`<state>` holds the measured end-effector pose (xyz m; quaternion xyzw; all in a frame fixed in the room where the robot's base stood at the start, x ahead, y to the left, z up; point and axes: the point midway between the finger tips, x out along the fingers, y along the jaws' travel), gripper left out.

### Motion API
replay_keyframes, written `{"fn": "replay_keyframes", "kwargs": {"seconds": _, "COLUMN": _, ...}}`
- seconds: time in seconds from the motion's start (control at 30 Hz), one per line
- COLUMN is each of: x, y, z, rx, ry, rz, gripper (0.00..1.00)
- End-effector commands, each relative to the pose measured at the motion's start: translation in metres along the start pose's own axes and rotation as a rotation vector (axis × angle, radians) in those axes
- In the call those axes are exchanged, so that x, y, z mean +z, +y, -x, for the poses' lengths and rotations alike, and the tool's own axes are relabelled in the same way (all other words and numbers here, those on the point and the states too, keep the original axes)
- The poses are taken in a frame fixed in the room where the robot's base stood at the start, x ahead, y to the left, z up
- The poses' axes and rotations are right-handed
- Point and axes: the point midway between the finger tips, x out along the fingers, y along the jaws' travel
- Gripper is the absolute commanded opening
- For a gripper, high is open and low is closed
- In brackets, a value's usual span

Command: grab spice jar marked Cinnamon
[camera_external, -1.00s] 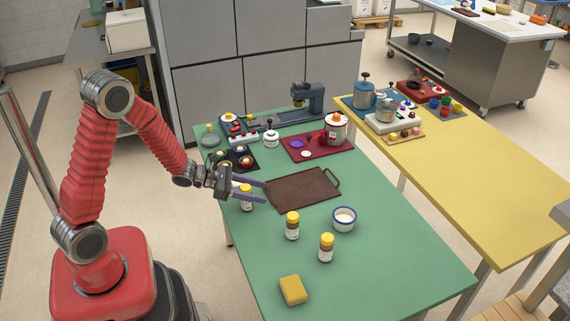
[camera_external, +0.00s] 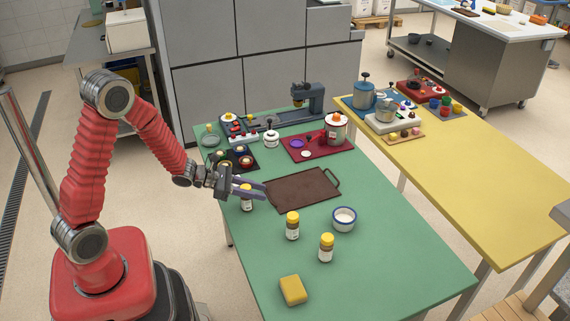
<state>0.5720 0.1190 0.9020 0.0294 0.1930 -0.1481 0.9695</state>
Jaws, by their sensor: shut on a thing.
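Three spice jars with yellow lids and white labels stand upright on the green table (camera_external: 380,265). One jar (camera_external: 246,202) is at the table's left edge, between the fingers of my gripper (camera_external: 256,190), which is shut on it. Its lid is partly hidden by the fingers. The second jar (camera_external: 292,227) stands at the middle front, and the third jar (camera_external: 326,248) is to its right and nearer. The labels are too small to read, so I cannot tell which jar is marked Cinnamon.
A dark brown tray (camera_external: 300,190) lies just right of my gripper. A white bowl with a blue rim (camera_external: 344,218) and a yellow sponge (camera_external: 293,290) are on the table. Several appliances and a red board (camera_external: 300,149) fill the back. The right front is clear.

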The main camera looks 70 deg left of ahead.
Motion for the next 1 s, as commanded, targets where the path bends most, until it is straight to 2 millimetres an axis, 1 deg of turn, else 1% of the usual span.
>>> {"fn": "replay_keyframes", "kwargs": {"seconds": 0.03, "x": 0.0, "y": 0.0, "z": 0.0, "rx": 0.0, "ry": 0.0, "rz": 0.0, "gripper": 0.14}}
{"fn": "replay_keyframes", "kwargs": {"seconds": 0.17, "x": 0.0, "y": 0.0, "z": 0.0, "rx": 0.0, "ry": 0.0, "rz": 0.0, "gripper": 0.05}}
{"fn": "replay_keyframes", "kwargs": {"seconds": 0.43, "x": 0.001, "y": 0.0, "z": 0.0, "rx": 0.0, "ry": -0.001, "rz": -0.001, "gripper": 0.05}}
{"fn": "replay_keyframes", "kwargs": {"seconds": 0.57, "x": 0.006, "y": 0.0, "z": 0.002, "rx": 0.0, "ry": -0.002, "rz": -0.001, "gripper": 0.05}}
{"fn": "replay_keyframes", "kwargs": {"seconds": 0.77, "x": 0.023, "y": 0.0, "z": 0.009, "rx": 0.001, "ry": -0.003, "rz": -0.003, "gripper": 0.05}}
{"fn": "replay_keyframes", "kwargs": {"seconds": 1.0, "x": 0.055, "y": 0.0, "z": 0.022, "rx": 0.001, "ry": -0.004, "rz": -0.005, "gripper": 0.05}}
